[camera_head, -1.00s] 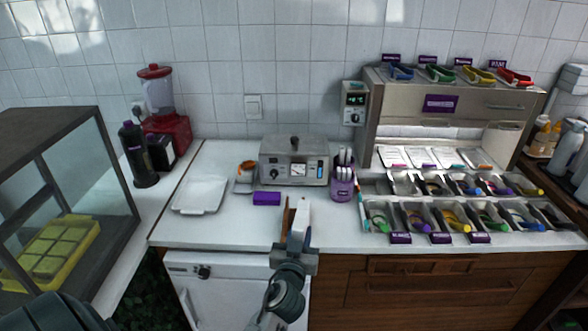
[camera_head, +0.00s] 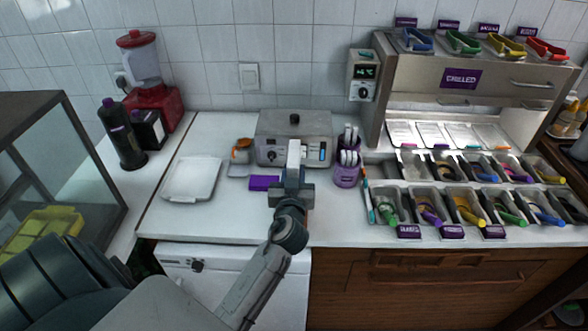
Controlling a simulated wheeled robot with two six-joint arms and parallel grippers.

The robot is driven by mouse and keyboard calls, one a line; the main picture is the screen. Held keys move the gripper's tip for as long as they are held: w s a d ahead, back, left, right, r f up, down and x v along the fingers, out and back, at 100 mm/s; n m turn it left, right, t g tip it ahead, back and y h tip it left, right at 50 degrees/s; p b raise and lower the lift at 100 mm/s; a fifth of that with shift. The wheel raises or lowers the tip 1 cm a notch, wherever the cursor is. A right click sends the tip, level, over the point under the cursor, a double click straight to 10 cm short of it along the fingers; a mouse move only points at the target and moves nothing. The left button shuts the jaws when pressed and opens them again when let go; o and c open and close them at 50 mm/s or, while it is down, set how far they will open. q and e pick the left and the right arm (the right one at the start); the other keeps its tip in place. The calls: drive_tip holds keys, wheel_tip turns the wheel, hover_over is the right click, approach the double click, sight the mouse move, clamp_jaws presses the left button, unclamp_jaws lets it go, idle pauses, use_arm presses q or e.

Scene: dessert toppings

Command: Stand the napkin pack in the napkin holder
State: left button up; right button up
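A purple block (camera_head: 264,183), likely the napkin pack, lies on the white counter in front of the metal appliance. My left gripper (camera_head: 294,163) is just right of the block and in front of the appliance, pointing away from me. A pale upright shape shows at its fingers; I cannot tell finger from object, or whether the gripper is open or shut. A black box (camera_head: 149,130) beside the blender may be the napkin holder; its inside is hidden. My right gripper is not in view.
The metal appliance (camera_head: 277,138) stands behind the gripper, and a purple cup with white utensils (camera_head: 346,175) to its right. A white tray (camera_head: 191,179) lies left. A dark bottle (camera_head: 122,134) and red blender (camera_head: 150,100) stand far left. Topping bins (camera_head: 465,208) fill the right.

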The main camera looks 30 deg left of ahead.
use_arm(q)
drive_tip(key=shift+s+f, duration=0.1)
drive_tip(key=shift+f, duration=0.25)
drive_tip(key=shift+f+b, duration=0.3)
drive_tip(key=shift+b, duration=0.05)
drive_tip(key=f+b, duration=0.1)
drive_tip(key=f, duration=0.2)
drive_tip(key=shift+w+a+b, duration=0.1)
drive_tip(key=shift+w+b, duration=0.1)
drive_tip(key=shift+b, duration=0.15)
wheel_tip(320, 180, down, 2)
drive_tip(key=b, duration=0.2)
drive_tip(key=shift+f+b, duration=0.2)
drive_tip(key=shift+b, duration=0.2)
drive_tip(key=shift+f+b, duration=1.95)
drive_tip(key=shift+b, duration=0.45)
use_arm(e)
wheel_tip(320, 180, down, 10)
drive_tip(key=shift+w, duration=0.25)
